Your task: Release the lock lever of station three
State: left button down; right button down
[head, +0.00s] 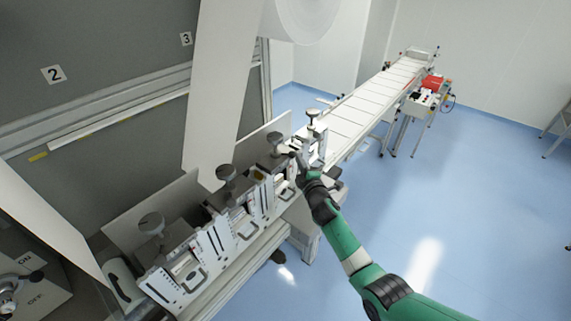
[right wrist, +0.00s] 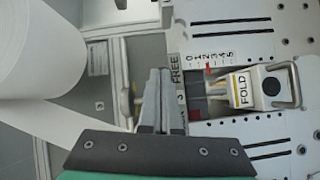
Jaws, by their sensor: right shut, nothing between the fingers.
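My right gripper (head: 296,160) is at the front of the row of stations, by the third knob (head: 275,138) from the near end. In the right wrist view the fingers (right wrist: 157,75) are shut and empty. Just right of the fingers are the word FREE (right wrist: 175,70) and a small label (right wrist: 181,98) that seems to read 3. A pale metal piece (right wrist: 127,101), possibly the lock lever, shows left of the fingers; the fingers hide part of this area. I cannot tell whether they touch it or how it is set. My left gripper is not in view.
A handle block marked FOLD (right wrist: 243,90) sits right of the fingers, beside a scale with a red pointer. A paper roll (right wrist: 40,45) and its hanging web (head: 215,90) are near. A conveyor (head: 375,100) runs to the back. The blue floor (head: 470,200) is clear.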

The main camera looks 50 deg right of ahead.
jog(key=s+r+p, duration=0.1)
jog(key=s+p, duration=0.8)
jog(key=s, duration=0.2)
jog(key=shift+a, duration=0.2)
jog(key=shift+w+r, duration=0.1)
